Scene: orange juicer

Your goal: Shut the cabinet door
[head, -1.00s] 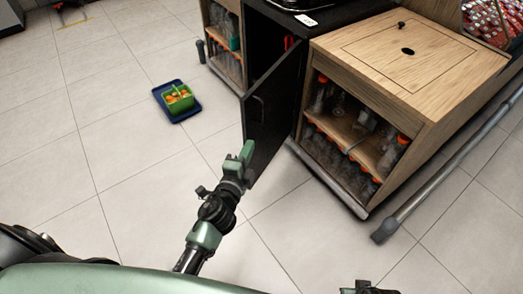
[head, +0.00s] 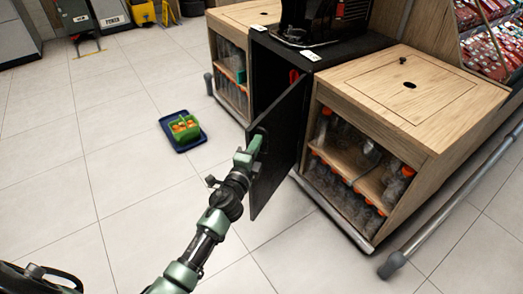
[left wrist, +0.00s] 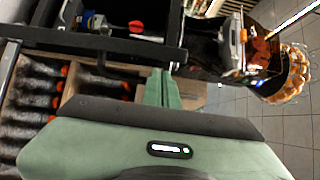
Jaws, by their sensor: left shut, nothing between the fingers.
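The black cabinet door (head: 280,145) stands open in the head view, swung out from the black cabinet (head: 262,62) between two wooden units. My left gripper (head: 252,147) is shut and empty, at the left face of the door near its free edge. I cannot tell whether the fingertips touch it. In the left wrist view the shut green fingers (left wrist: 163,88) point at a dark panel edge. A red item (head: 294,76) shows inside the cabinet opening. My right gripper is not in view.
A wooden unit (head: 410,90) with bottles stands right of the door, with a metal rail (head: 455,205) along the floor. A green basket of oranges (head: 183,127) sits on a blue tray (head: 180,146) on the floor. Tiled floor left of the door is largely clear.

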